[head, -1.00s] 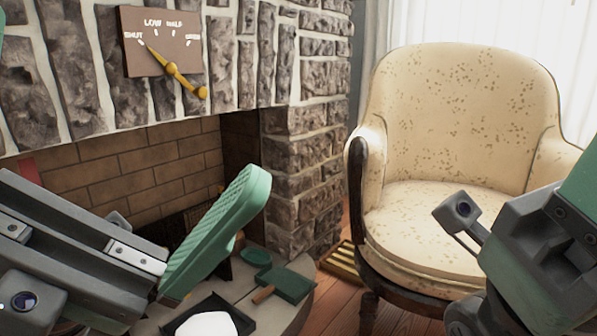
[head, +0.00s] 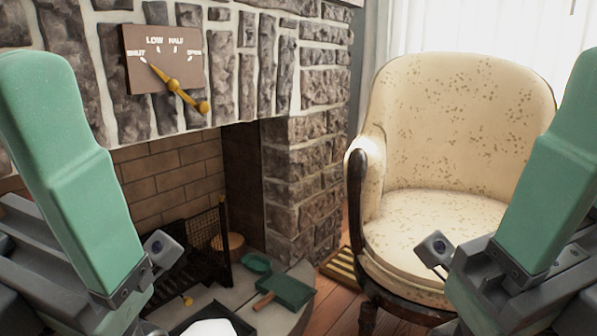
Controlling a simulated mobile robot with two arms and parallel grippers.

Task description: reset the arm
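My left gripper (head: 70,165) is raised at the left side of the head view, with a long green finger pointing up. My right gripper (head: 550,165) is raised at the right edge, also with a green finger pointing up. Only one broad green finger shows clearly on each, so I cannot tell whether either is open or shut. I see nothing held in either one. Both are apart in the picture, with the fireplace and the chair between them.
A brown dial plate (head: 137,48) on the stone fireplace (head: 300,150) has a yellow lever (head: 175,86), its thin end toward SHUT. A green dustpan (head: 287,288) lies on the hearth (head: 290,322), near a dark fire grate (head: 205,245). A cream armchair (head: 455,130) stands at right.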

